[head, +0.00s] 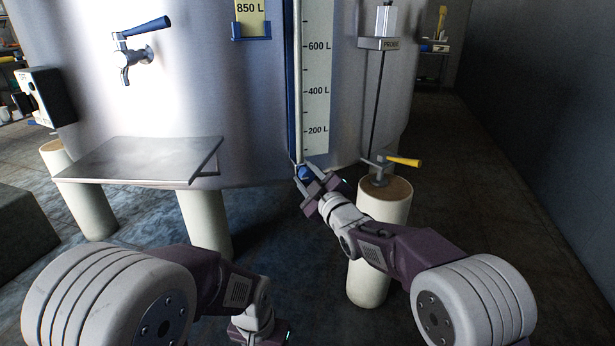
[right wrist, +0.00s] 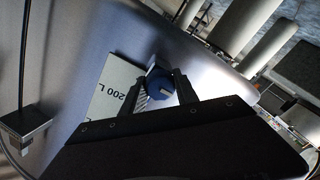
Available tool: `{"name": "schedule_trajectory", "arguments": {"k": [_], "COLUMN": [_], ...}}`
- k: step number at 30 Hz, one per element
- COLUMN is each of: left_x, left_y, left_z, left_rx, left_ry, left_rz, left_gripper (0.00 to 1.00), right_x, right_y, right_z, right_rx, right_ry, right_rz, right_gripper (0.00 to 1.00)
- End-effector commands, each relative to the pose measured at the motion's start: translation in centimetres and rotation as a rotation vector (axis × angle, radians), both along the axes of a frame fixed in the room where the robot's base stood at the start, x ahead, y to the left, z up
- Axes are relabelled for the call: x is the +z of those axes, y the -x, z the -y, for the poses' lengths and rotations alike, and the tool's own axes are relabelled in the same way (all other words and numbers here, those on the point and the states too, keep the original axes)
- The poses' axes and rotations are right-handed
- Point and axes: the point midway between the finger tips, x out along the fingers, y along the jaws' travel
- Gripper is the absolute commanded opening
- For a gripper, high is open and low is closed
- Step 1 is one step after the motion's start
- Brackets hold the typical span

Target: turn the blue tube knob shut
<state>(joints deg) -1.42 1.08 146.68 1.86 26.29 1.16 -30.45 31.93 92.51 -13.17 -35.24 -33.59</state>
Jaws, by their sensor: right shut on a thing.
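The blue tube knob (head: 305,173) sits at the foot of the sight tube, below the level scale on the tank. My right gripper (head: 304,180) reaches up to it from below right and is shut on it.
The steel tank carries a level scale (head: 317,80), a blue-handled tap (head: 140,50) and a shelf (head: 145,160). A yellow-handled valve (head: 390,162) is right of my right gripper, above a tank leg (head: 383,205). The dark floor by the right wall is clear.

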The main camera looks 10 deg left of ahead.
Motion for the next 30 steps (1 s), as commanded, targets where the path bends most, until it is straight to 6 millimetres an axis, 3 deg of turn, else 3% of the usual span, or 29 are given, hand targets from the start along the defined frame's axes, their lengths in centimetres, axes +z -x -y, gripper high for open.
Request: {"name": "schedule_trajectory", "arguments": {"k": [11, 30], "left_x": [1.2, 3.8], "left_y": [0.0, 0.0], "left_z": [0.0, 0.0], "left_rx": [0.000, 0.000], "left_ry": [0.000, 0.000], "left_rz": [0.000, 0.000], "left_gripper": [0.59, 0.59], "right_x": [0.0, -0.1], "right_y": [0.1, 0.1], "right_z": [-0.1, -0.1], "right_rx": [0.002, 0.001], "right_ry": [-0.154, -0.649], "right_rz": [-0.113, -0.462], "right_gripper": [0.00, 0.00]}}
